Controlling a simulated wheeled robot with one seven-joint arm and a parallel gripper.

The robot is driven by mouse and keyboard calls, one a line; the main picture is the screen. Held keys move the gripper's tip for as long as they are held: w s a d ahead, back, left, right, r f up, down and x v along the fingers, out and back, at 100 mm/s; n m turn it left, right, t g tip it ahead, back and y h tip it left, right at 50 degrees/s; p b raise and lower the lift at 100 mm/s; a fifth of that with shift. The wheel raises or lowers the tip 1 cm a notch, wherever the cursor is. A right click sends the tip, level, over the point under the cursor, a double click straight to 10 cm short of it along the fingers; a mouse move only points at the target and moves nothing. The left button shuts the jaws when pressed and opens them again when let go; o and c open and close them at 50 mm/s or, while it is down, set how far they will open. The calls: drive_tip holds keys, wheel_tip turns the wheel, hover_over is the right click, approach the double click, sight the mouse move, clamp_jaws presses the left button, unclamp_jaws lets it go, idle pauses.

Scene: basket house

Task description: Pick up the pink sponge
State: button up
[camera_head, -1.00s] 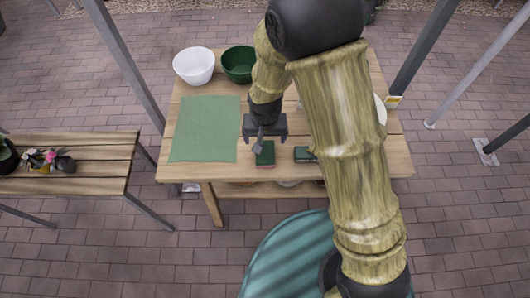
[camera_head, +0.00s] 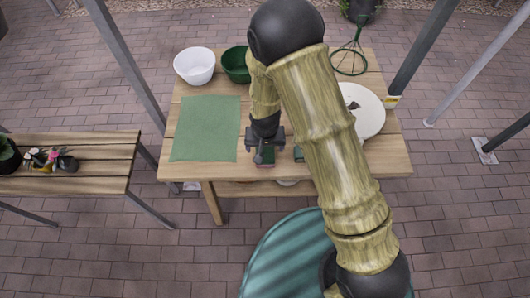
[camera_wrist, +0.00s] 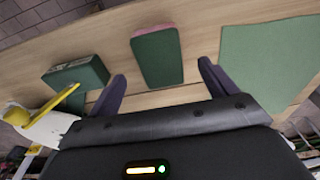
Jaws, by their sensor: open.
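The pink sponge (camera_wrist: 158,57) lies flat on the wooden table, its dark green side up and pink showing along its edges in the wrist view. My gripper (camera_wrist: 162,71) is open and empty, with one finger toward each side of the sponge's near end. The sponge lies ahead of the fingertips, not clasped. In the head view my gripper (camera_head: 265,142) is over the front part of the table, right at the sponge (camera_head: 267,156), partly covering it.
A second green sponge (camera_wrist: 77,75) lies to the left in the wrist view. A green mat (camera_head: 205,128) lies left of my gripper in the head view. White (camera_head: 194,66) and green (camera_head: 235,65) bowls stand behind. A white plate (camera_head: 365,112) is at right.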

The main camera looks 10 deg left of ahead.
sight(265, 152)
drive_tip(key=shift+w+a+f+p, duration=0.1)
drive_tip(key=shift+w+f+p, duration=0.15)
drive_tip(key=shift+f, duration=0.55)
drive_tip(key=shift+w+d+f+p, duration=0.15)
drive_tip(key=shift+f+p, duration=0.15)
drive_tip(key=shift+f, duration=0.55)
drive_tip(key=shift+w+a+f+p, duration=0.2)
drive_tip(key=shift+f+p, duration=0.1)
drive_tip(key=shift+f, duration=0.5)
drive_tip(key=c, duration=1.1)
